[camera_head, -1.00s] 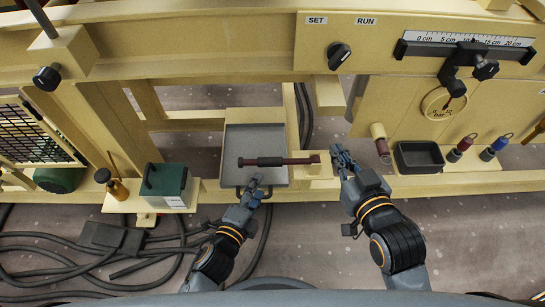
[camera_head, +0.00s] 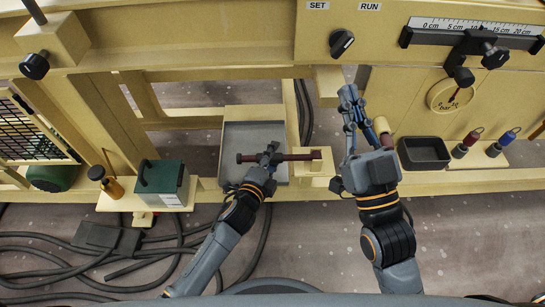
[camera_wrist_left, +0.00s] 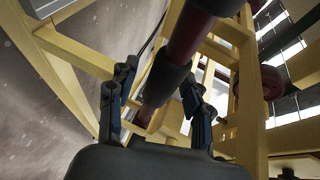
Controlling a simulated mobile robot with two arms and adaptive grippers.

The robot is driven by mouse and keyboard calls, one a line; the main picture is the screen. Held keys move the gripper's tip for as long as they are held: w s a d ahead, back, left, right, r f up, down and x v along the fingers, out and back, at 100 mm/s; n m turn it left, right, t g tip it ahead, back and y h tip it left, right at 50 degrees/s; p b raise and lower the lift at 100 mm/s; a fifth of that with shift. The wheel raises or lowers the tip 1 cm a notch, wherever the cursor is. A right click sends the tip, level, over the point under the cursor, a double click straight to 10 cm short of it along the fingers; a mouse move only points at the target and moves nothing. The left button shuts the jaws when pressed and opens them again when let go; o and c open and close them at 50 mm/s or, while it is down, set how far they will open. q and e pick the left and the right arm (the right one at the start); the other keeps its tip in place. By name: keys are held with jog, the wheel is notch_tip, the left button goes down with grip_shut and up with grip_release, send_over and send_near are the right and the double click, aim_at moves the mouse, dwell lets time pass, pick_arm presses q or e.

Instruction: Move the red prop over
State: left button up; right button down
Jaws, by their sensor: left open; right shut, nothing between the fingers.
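The red prop (camera_head: 300,157) is a dark red bar with a black middle sleeve. In the head view it lies level across the grey tray (camera_head: 240,133), its right end over a small beige block (camera_head: 316,179). My left gripper (camera_head: 269,150) is open at the sleeve and hides part of it. In the left wrist view the prop (camera_wrist_left: 190,35) runs diagonally, with its black sleeve (camera_wrist_left: 163,80) showing between the spread fingers of my left gripper (camera_wrist_left: 158,92). Contact cannot be made out. My right gripper (camera_head: 350,97) is shut and empty, right of the prop and farther forward.
A dark red cylinder (camera_head: 382,128) stands close beside my right gripper. A black bin (camera_head: 424,153) and red and blue plugs (camera_head: 510,134) are further right. A green box (camera_head: 162,182) and an orange bottle (camera_head: 113,187) stand on the left ledge. A beige frame with SET/RUN knob (camera_head: 342,42) spans the back.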

pick_arm(q)
grip_shut()
dwell(0.3)
